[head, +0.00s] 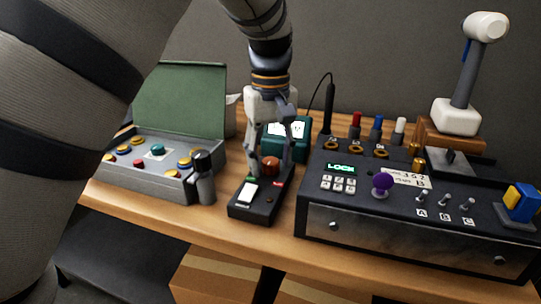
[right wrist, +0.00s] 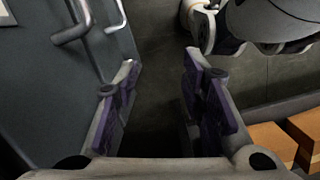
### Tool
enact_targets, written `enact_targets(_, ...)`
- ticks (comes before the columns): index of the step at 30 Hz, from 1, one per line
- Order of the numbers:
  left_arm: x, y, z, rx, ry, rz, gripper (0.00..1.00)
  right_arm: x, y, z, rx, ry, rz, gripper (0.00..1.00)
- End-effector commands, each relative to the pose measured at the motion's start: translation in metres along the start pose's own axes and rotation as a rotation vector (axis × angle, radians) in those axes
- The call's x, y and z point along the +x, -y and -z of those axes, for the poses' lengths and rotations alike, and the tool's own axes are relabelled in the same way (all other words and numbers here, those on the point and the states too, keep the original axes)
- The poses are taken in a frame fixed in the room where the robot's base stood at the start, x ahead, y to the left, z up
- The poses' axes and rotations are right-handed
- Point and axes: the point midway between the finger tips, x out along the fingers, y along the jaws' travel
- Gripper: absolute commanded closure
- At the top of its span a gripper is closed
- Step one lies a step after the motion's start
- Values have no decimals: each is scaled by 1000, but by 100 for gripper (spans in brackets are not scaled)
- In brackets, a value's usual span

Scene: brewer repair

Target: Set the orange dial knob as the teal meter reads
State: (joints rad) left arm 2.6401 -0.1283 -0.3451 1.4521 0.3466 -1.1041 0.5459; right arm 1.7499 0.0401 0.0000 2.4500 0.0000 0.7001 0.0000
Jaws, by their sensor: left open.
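The orange dial knob (head: 270,166) sits on a small black box (head: 250,207) with a white label on its top. My left gripper (head: 271,168) points down over the box, open, with its fingers on either side of the knob. I cannot tell whether they touch it. The teal meter (head: 298,129) stands just behind the gripper, its pale face partly hidden; its reading is too small to make out. My right gripper (right wrist: 162,72) is open and empty in the right wrist view, away from the work things.
A grey case with a raised green lid (head: 180,100) and coloured buttons stands left. A black console (head: 410,222) with a LOCK display, keypad, purple knob (head: 381,184) and switches stands close right. A black upright rod (head: 329,108) with a cable rises behind. The wooden table's (head: 240,230) front strip is clear.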

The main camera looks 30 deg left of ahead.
Motion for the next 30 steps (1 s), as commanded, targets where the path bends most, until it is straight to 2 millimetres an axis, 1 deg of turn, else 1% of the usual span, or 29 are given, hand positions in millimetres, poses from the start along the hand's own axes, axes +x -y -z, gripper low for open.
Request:
enact_targets(1,0,0,0,0,0,0,52,0,0,0,0,0,0,63)
enact_targets(2,0,0,0,0,0,0,59,0,0,0,0,0,0,63)
enact_targets(3,0,0,0,0,0,0,68,0,0,0,0,0,0,63)
enact_targets(5,0,0,0,0,0,0,81,0,0,0,0,0,0,63)
enact_targets(6,0,0,0,0,0,0,91,0,0,0,0,0,0,63)
enact_targets(7,0,0,0,0,0,0,97,0,0,0,0,0,0,63)
enact_targets(8,0,0,0,0,0,0,100,0,0,0,0,0,0,63)
enact_targets(14,-1,0,0,8,0,0,100,-1,0,0,0,-2,0,63)
enact_targets(19,-2,0,0,58,0,-1,100,-4,0,3,0,-15,1,63)
enact_targets(23,-2,0,0,138,0,-2,100,-8,0,6,0,-29,1,63)
enact_targets(30,-1,0,0,340,1,-1,100,-11,0,8,0,-38,1,63)
